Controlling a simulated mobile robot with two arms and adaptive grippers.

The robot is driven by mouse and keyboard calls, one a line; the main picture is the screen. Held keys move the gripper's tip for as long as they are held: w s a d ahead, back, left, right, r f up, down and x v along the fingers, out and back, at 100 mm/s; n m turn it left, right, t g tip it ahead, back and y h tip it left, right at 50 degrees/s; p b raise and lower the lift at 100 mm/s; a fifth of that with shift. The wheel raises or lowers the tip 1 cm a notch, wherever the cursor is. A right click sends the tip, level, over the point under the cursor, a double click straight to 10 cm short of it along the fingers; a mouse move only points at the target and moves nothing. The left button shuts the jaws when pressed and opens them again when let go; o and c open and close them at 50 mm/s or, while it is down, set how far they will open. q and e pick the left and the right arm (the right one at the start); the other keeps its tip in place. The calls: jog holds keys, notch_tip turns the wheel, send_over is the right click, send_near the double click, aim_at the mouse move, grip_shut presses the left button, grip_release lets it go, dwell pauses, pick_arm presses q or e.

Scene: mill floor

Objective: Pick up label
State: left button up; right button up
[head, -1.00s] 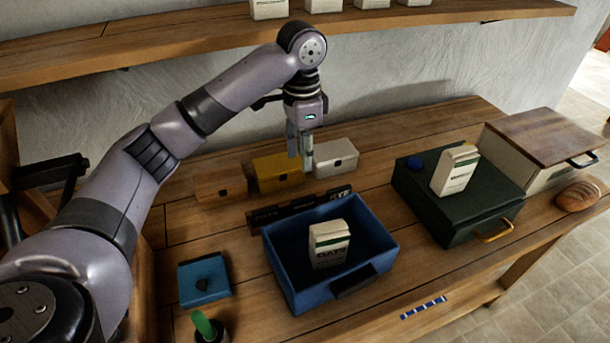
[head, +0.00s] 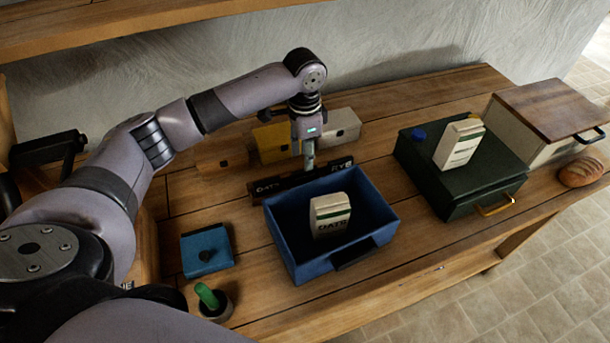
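A dark label rack (head: 312,178) lies behind the blue bin. White lettering on it reads OATS at the left end (head: 270,187) and RYE at the right end (head: 341,165). My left gripper (head: 309,165) points straight down at the rack, between these two words, and hides part of it. Its fingers look narrow and close together. I cannot tell whether they touch or hold a label. My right gripper is not in view.
The blue bin (head: 285,250) holds an oats packet (head: 330,216). Yellow (head: 272,140) and white (head: 341,126) boxes stand behind the rack. A dark green case (head: 415,180) carries another packet (head: 459,145). A blue pad (head: 206,250) and green-handled stamp (head: 209,297) are at left.

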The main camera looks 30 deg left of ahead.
aim_at(301, 177)
pick_arm(q)
jog(key=shift+f, duration=0.3)
notch_tip(301, 177, down, 4)
jog(key=shift+r+p, duration=0.15)
jog(key=shift+p, duration=0.65)
jog(key=shift+f, duration=0.5)
jog(key=c, duration=0.4)
grip_shut()
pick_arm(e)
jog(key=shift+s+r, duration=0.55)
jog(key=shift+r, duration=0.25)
